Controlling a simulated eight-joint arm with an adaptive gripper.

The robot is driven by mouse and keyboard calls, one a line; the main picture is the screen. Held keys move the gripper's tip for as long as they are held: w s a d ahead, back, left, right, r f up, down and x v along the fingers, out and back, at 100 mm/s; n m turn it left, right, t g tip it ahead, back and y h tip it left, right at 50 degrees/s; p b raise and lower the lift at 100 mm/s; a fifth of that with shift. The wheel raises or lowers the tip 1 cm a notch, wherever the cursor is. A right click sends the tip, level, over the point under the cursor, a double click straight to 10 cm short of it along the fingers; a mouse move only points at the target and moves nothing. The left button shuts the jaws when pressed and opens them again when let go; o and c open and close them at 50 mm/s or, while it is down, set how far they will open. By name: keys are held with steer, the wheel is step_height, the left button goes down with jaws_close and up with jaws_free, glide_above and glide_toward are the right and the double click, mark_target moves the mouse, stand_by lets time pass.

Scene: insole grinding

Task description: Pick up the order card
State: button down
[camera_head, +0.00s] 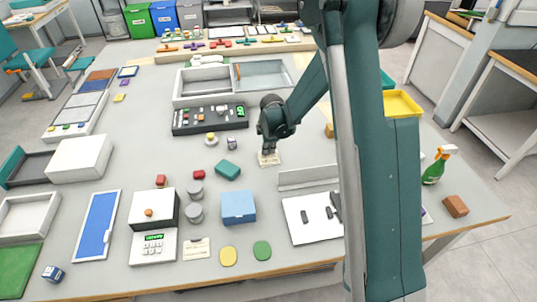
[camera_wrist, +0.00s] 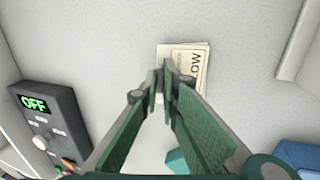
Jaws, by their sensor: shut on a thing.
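The order card (camera_wrist: 198,62) is a pale cream card with dark print; the letters "LOW" show on it in the wrist view. It seems to overlap another pale sheet, with edges offset. In the head view the card (camera_head: 269,160) is at the middle of the table, directly under my gripper (camera_head: 269,150). My gripper (camera_wrist: 165,76) points down with its fingertips close together on the near part of the card, shut on it. The fingers hide part of the card. I cannot tell whether it is clear of the table.
A black control panel (camera_head: 210,118) with a green display is left of the card; it reads OFF in the wrist view (camera_wrist: 50,125). A teal block (camera_head: 228,170) lies close at lower left. Another printed card (camera_head: 196,249) lies near the front edge. The table right around the card is bare.

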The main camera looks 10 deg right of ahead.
steer(key=shift+r, duration=0.15)
step_height(320, 180, up, 10)
steer(key=shift+p, duration=0.45)
steer(key=shift+f, duration=0.2)
stand_by(0.6)
steer(key=shift+s+f+g+b, duration=0.35)
steer(key=shift+s+g+b, duration=0.15)
steer(key=shift+g, duration=0.25)
steer(key=shift+s+f+g+b, duration=0.35)
steer(key=shift+s+g, duration=0.2)
steer(key=shift+g, duration=0.2)
glide_above(269, 157)
steer(key=shift+f+b, duration=0.4)
steer(key=shift+f, duration=2.7)
steer(key=shift+f, duration=0.1)
